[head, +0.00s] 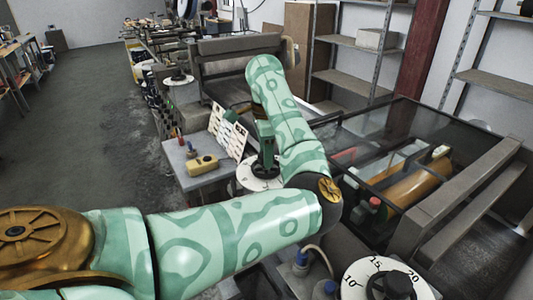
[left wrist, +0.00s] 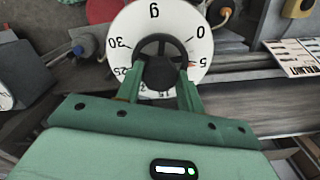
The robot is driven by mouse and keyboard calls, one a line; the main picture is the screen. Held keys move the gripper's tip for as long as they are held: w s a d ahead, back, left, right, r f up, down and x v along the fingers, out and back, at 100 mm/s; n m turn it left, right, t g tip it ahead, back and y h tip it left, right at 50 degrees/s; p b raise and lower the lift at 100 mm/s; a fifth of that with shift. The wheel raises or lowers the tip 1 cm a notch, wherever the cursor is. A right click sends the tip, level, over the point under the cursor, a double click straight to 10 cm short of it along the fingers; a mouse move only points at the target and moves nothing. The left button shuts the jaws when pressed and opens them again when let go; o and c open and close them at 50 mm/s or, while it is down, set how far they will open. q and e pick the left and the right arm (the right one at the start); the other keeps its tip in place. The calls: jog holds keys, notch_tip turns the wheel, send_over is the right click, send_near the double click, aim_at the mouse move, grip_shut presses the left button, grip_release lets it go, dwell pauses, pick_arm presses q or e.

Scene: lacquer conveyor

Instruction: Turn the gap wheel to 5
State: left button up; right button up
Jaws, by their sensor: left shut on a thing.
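The gap wheel is a black hub with spokes (left wrist: 160,47) on a round white dial (left wrist: 140,22) in the left wrist view. A small orange-red mark (left wrist: 191,65) shows close to the 5. My left gripper (left wrist: 160,73) is shut on the wheel, one finger on each side, and hides part of the lower dial. In the head view my left gripper (head: 265,166) reaches down to the white dial (head: 246,180), and my forearm hides part of it. My right gripper is not in view.
A second dial (head: 358,272) with 10, 15 and 20 is at the lower right. A grey table (head: 190,179) carries a yellow box (head: 203,164) and cards (head: 228,131). A glass-topped machine (head: 390,125) stands to the right. Open floor (head: 80,130) lies to the left.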

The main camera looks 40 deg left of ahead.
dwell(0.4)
pick_arm(q)
jog(key=o, duration=1)
jog(key=shift+r, duration=0.15)
notch_tip(320, 180, up, 16)
jog(key=p, duration=0.3)
jog(key=shift+p, duration=0.35)
